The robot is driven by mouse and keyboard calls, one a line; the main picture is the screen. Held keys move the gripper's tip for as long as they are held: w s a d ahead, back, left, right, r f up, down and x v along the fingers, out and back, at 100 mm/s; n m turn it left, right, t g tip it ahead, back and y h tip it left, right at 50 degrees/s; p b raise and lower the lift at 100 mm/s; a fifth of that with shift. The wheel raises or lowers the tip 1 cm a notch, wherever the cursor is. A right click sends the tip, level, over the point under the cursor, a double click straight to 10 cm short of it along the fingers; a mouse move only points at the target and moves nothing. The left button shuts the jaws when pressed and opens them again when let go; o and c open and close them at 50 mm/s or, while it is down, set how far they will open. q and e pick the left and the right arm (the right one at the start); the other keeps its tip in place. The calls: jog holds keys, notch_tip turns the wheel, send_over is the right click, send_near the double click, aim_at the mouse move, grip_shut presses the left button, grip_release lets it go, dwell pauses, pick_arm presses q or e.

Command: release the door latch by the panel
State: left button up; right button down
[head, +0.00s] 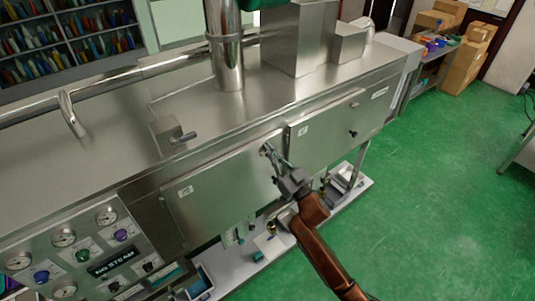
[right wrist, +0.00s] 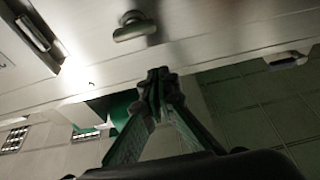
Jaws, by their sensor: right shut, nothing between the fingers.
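The steel machine has two front door panels, a left door (head: 225,190) and a right door (head: 325,118). A small dark latch (head: 277,180) sits near the left door's right edge; a similar dark knob (head: 352,133) is on the right door. My right gripper (head: 267,150) is in front of the left door's right end, fingers together and empty. In the right wrist view its closed fingertips (right wrist: 157,76) point at the steel front, with an oblong metal knob (right wrist: 134,27) just beyond and apart from them. I cannot tell whether they touch the door. My left gripper is out of view.
A gauge panel (head: 75,250) with several dials and coloured knobs is at the lower left. A low shelf (head: 240,275) with small fittings runs under the doors. A vertical pipe (head: 225,50) rises from the top. Green floor (head: 440,200) is open to the right.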

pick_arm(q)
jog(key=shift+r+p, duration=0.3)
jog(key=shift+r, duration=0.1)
pick_arm(e)
jog(key=shift+w+a+f, duration=0.15)
jog(key=shift+w+f, duration=0.05)
jog(key=shift+f, duration=0.75)
jog(key=shift+w+a+f, duration=0.15)
jog(key=shift+f, duration=0.8)
